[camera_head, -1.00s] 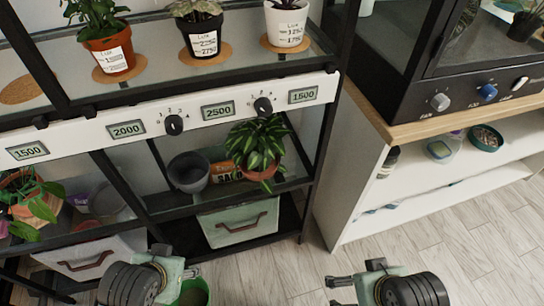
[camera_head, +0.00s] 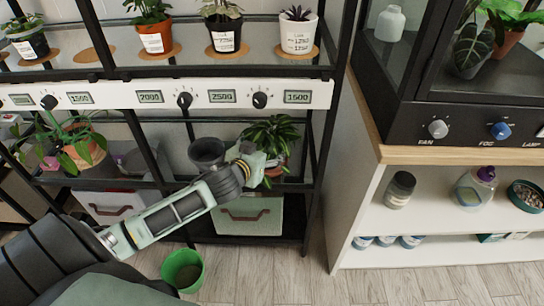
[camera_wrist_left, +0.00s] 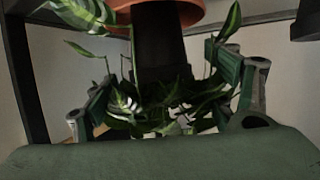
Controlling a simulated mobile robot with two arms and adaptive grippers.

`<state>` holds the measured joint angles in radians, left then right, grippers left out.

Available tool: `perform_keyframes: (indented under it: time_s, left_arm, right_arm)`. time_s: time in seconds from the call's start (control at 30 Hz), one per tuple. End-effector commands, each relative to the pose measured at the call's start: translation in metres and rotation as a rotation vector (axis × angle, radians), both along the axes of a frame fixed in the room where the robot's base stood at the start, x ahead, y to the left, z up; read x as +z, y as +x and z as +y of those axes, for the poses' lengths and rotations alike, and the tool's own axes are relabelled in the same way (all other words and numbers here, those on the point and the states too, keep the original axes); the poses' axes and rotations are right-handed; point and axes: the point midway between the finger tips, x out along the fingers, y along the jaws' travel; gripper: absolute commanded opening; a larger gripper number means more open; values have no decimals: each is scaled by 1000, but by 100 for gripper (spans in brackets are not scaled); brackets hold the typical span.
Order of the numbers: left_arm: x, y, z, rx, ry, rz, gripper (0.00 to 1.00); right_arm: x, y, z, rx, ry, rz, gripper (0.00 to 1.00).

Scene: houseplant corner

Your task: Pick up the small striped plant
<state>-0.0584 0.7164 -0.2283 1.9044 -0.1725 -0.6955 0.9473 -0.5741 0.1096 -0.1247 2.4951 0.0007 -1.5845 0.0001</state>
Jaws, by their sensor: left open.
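The striped plant (camera_head: 272,134) has green leaves with pale stripes and stands in a terracotta pot on the lower shelf of the black rack. My left gripper (camera_head: 262,166) is at the plant, in front of its pot, and hides part of the pot and lower leaves. In the left wrist view the open fingers of the left gripper (camera_wrist_left: 166,96) stand on either side of striped leaves (camera_wrist_left: 122,106). The terracotta pot (camera_wrist_left: 180,10) shows at the top edge there. Whether a finger touches the plant cannot be told. My right gripper is out of view.
A dark grey pot (camera_head: 207,149) stands left of the plant, behind my left arm. Other potted plants line the upper shelf (camera_head: 185,60). A pale green drawer box (camera_head: 262,222) is below. A green bucket (camera_head: 183,268) stands on the floor. A white cabinet (camera_head: 352,215) is at the right.

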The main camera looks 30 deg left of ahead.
Motion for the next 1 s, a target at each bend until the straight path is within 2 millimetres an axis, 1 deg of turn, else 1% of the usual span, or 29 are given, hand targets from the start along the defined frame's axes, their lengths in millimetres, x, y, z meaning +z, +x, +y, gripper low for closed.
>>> perform_keyframes:
  time_s: [0.03,0.2,0.33,0.53,1.0]
  left_arm:
    - [-6,8,1,1,2,-2,78]
    - [-13,27,3,0,3,-2,78]
    - [-15,31,3,-1,2,0,78]
    - [-15,31,3,0,1,0,78]
    - [-15,31,3,0,1,1,37]
  right_arm:
    - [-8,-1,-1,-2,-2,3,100]
    - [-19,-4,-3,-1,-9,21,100]
    - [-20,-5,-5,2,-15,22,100]
    - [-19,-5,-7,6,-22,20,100]
    - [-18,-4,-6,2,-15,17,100]
